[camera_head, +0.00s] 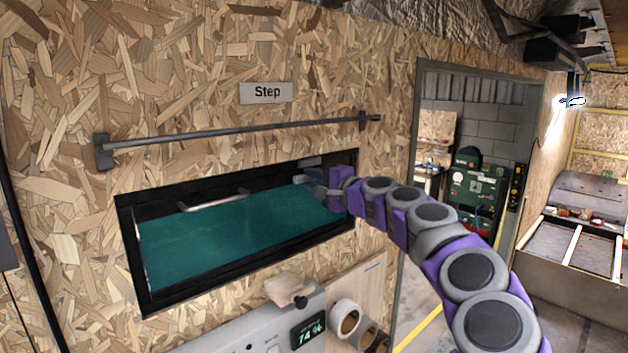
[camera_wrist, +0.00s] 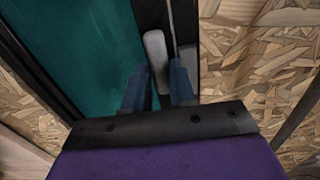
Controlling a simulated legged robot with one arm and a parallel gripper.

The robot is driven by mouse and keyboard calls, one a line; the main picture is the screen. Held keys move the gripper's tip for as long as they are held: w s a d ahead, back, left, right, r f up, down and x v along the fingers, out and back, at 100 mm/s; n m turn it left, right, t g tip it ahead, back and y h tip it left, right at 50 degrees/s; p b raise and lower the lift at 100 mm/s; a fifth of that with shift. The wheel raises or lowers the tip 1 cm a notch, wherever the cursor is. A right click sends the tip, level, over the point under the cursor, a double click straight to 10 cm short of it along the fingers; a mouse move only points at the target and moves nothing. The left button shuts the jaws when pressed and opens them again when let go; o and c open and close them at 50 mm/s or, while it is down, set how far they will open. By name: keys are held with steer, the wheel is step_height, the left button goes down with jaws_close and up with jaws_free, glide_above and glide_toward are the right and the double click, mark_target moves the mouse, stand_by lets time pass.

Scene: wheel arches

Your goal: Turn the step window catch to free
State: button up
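The step window (camera_head: 240,232) is a long teal pane in a black frame, set in a chipboard wall under a "Step" sign (camera_head: 266,92). My gripper (camera_head: 322,191) is at the right end of this window. In the wrist view, the catch (camera_wrist: 156,58) is a grey, rounded lever on the dark frame edge, slightly tilted. The two blue-grey fingers of my gripper (camera_wrist: 161,86) stand on either side of its lower part. I cannot tell whether they press on it. In the head view my gripper and arm largely hide the catch.
A dark rail (camera_head: 240,132) runs along the wall above the window. A curved handle (camera_head: 214,201) is on the pane. Below are a panel with a display (camera_head: 308,333) and round rolls (camera_head: 345,318). A doorway (camera_head: 475,150) opens on the right.

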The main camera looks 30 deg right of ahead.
steer(key=o, duration=0.4)
steer(key=shift+w+d, duration=0.15)
steer(key=shift+d, duration=0.05)
steer(key=s+d+b, duration=0.2)
steer(key=s+b, duration=0.1)
steer(key=s, duration=1.4)
steer(key=shift+d, duration=0.3)
steer(key=shift+f, duration=0.1)
